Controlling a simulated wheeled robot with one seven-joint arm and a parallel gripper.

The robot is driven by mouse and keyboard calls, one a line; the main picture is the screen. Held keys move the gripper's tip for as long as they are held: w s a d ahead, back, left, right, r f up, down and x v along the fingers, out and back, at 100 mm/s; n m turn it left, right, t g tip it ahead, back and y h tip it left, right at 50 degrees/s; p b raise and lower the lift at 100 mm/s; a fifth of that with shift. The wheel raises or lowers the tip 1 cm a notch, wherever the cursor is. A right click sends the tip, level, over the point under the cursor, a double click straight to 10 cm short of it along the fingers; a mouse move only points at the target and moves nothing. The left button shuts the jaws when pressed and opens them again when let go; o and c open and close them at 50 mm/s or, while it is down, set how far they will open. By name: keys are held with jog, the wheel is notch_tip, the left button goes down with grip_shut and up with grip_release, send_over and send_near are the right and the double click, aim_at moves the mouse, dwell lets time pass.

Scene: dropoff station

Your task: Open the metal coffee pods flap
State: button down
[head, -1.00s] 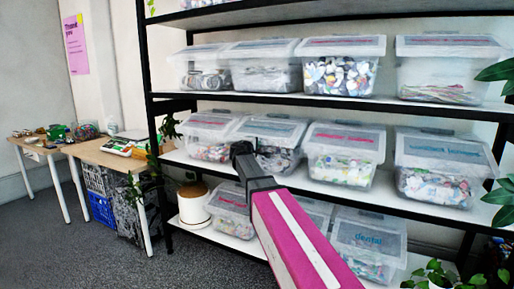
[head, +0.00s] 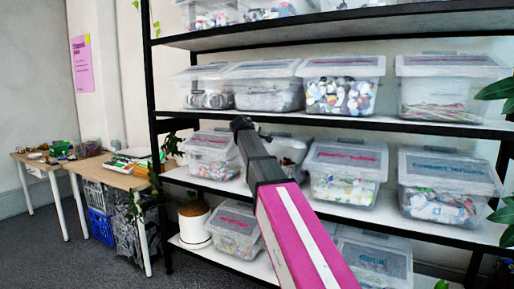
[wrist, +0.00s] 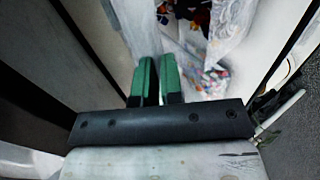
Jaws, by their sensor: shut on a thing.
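My gripper (head: 240,123) reaches to the middle shelf in the head view, just under the shelf board above. The bin behind it (head: 292,157) is clear plastic, and my gripper hides much of it, including its label and flap. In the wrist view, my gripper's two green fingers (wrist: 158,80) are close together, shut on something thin. It appears to be the bin's flap, but their contact is hard to see. Clear plastic with coloured items (wrist: 214,75) shows beyond the fingertips.
Clear labelled bins stand on both sides, such as one on the right (head: 346,172). The black shelf frame (head: 152,110) stands left. A wooden table (head: 110,172) is further left, and plant leaves (head: 500,215) hang at right. Grey floor (head: 40,240) is open at left.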

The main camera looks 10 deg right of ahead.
jog(key=shift+w+d+r, duration=0.1)
jog(key=shift+r, duration=0.4)
jog(key=c, duration=1.3)
grip_release()
jog(key=v, duration=1)
jog(key=shift+s+a+r, duration=0.15)
jog(key=shift+s+a, duration=0.1)
